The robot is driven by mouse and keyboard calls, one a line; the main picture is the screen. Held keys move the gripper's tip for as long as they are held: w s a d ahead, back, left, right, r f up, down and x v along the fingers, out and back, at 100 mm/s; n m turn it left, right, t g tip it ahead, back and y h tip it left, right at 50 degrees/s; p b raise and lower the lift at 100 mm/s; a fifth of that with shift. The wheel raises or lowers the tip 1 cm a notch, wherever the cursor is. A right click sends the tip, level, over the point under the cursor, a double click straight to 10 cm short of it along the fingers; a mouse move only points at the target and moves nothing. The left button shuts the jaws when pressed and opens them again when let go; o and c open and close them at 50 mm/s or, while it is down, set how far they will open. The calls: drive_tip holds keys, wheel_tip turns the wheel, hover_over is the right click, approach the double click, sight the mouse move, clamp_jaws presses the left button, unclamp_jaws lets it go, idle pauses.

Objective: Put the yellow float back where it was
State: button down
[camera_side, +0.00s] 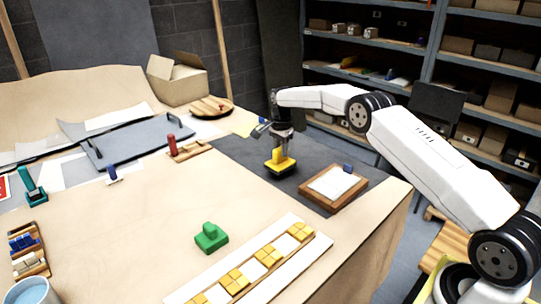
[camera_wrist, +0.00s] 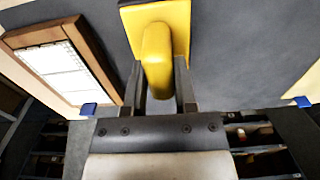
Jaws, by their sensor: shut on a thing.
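A green float (camera_side: 211,238) stands on the bare bench at the front.
A wood-framed white panel (camera_side: 334,184) lies right of the float, with a blue item at its far edge. A strip with yellow tiles (camera_side: 252,262) lies at the front. A red-handled tool (camera_side: 172,146) stands left. Bare bench lies between.

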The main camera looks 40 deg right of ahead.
sight(280, 158)
drive_tip(key=shift+w+f, duration=0.1)
drive_tip(key=shift+w+d+f, duration=0.1)
drive_tip(key=shift+w+f, duration=0.15)
drive_tip(key=shift+f, duration=1.55)
drive_tip(key=shift+f, duration=0.1)
drive_tip(key=shift+c, duration=2)
unclamp_jaws()
drive_tip(key=shift+f, duration=0.1)
wheel_tip(280, 158, up, 12)
drive_tip(key=shift+r, duration=0.2)
